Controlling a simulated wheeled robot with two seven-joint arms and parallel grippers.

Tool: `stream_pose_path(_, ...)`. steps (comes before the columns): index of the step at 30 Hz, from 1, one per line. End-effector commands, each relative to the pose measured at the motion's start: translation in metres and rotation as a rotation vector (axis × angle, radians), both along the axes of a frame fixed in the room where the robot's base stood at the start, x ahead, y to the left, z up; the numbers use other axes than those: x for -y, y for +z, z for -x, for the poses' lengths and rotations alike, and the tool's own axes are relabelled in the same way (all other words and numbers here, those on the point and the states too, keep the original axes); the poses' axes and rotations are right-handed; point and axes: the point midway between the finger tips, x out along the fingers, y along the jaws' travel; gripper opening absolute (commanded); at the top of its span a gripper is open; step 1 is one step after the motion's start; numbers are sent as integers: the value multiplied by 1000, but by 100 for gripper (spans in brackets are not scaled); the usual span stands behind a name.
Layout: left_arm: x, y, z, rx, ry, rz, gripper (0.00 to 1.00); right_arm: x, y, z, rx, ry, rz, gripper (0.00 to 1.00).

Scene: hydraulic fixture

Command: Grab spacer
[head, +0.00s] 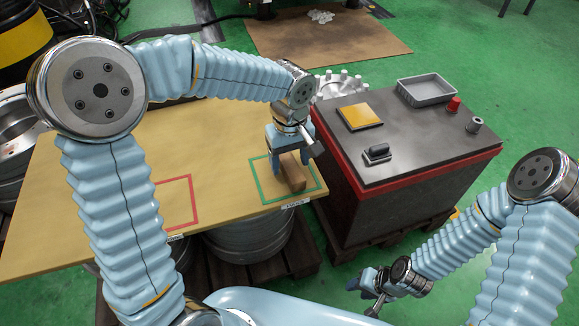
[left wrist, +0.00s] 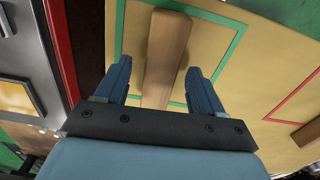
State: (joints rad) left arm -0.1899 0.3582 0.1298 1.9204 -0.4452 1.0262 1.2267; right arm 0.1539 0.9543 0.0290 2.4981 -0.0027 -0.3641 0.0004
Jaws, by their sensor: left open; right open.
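The spacer, a wooden block (head: 294,178), lies inside the green outlined square at the right end of the tan table. My left gripper (head: 289,160) is open over it, with its blue fingers pointing down. In the left wrist view the spacer (left wrist: 167,50) lies lengthwise between the two open fingers, with a gap on each side. Its near end is hidden by the gripper body. My right gripper (head: 363,296) is open and empty at the lower right, low beside the dark cabinet and away from the spacer.
To the right, a dark cabinet with a red band (head: 400,185) holds a grey tray (head: 425,89), a yellow pad (head: 360,116), a black part (head: 377,153) and small red and grey knobs.

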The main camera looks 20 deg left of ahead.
Motion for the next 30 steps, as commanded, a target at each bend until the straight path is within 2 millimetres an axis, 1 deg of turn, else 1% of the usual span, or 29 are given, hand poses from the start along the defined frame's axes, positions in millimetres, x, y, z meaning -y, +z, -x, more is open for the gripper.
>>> stream_pose_path(1, -1, -8, 0, -2, 3, -1, 68, 0, 0, 0, 0, 0, 0, 43)
stream_pose_path(3, -1, -14, 0, -1, 3, 0, 68, 0, -1, 0, 0, 0, 0, 43)
stream_pose_path(6, -1, -17, 0, 0, 2, 0, 68, 0, -1, 0, 0, 0, 0, 43)
stream_pose_path(11, -1, -17, 0, 1, 2, -1, 68, 0, -1, 0, 0, 0, 0, 43)
stream_pose_path(22, -1, -16, 0, 1, 2, -1, 11, 0, -1, 0, 0, 0, 0, 43)
stream_pose_path(30, -1, -15, -1, 1, 2, 0, 11, 0, 0, 0, 0, 0, 0, 43)
